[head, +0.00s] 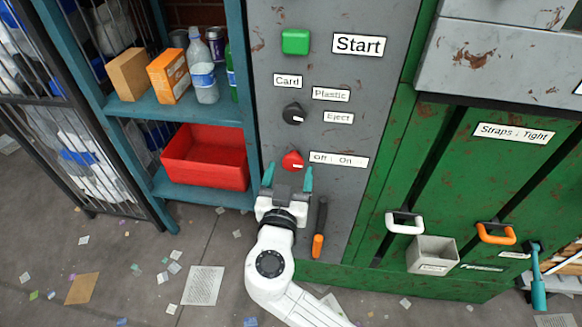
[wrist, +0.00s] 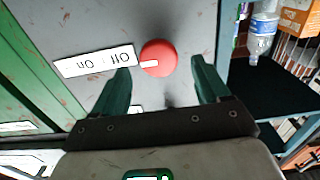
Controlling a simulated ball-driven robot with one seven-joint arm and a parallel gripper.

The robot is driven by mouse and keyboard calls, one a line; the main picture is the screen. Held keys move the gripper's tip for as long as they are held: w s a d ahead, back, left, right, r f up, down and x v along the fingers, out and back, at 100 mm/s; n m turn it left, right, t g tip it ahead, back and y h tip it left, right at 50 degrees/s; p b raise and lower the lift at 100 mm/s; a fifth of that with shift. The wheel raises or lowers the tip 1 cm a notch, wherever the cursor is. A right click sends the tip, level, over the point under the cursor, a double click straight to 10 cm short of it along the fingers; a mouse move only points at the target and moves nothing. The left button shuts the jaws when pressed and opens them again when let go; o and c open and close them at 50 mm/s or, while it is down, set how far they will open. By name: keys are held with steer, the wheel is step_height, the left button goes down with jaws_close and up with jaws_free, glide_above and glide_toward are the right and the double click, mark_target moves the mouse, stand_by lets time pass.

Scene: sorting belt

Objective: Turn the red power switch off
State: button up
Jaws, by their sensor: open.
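The red power switch (head: 292,160) is a round red knob on the grey panel, left of the label "Off : On" (head: 339,160). Its white mark points to the lower right in the head view, towards the label side. My gripper (head: 288,176) is open and empty just below the knob, with one teal finger on each side. In the wrist view the picture is upside down; the red knob (wrist: 159,58) shows between and slightly beyond the two fingertips of my gripper (wrist: 160,72). Neither finger visibly touches it.
Above sit a black selector knob (head: 293,113) and a green Start button (head: 295,41). A teal shelf with a red bin (head: 206,157) stands left; the green machine (head: 395,150) stands right.

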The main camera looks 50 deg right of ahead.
steer(key=shift+x, duration=1.05)
steer(key=c, duration=1)
